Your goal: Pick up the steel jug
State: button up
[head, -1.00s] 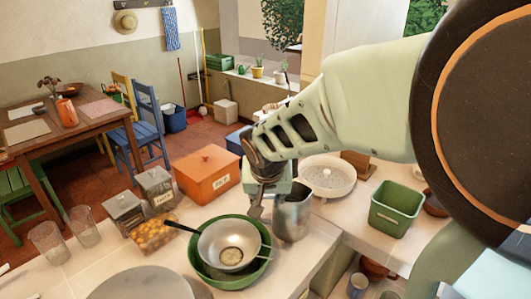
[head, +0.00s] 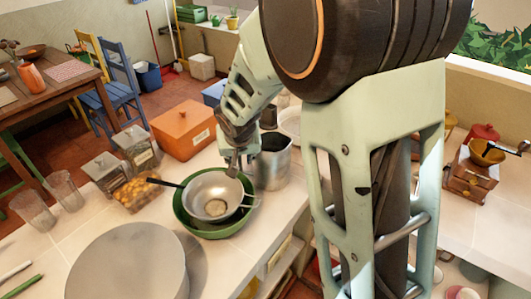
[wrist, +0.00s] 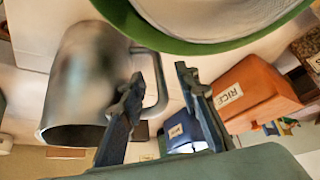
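The steel jug (head: 274,163) stands upright on the counter, right of the green bowl. In the wrist view the jug (wrist: 80,85) fills the left side, and its handle (wrist: 162,85) points toward the gap between my fingers. My gripper (head: 237,163) is at the jug's left side in the head view. In the wrist view my gripper (wrist: 160,85) is open, with its two fingers apart. The left finger overlaps the lower part of the handle. I cannot tell whether it touches.
A green bowl (head: 190,222) with a metal strainer (head: 213,192) sits close left of the jug. An orange rice box (head: 184,128) and glass jars (head: 135,147) stand behind. The counter's front edge is near the jug. A white dish is partly hidden behind my arm.

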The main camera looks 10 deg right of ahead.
jog(key=shift+x, duration=1.25)
grip_shut()
jog(key=shift+w+r, duration=0.15)
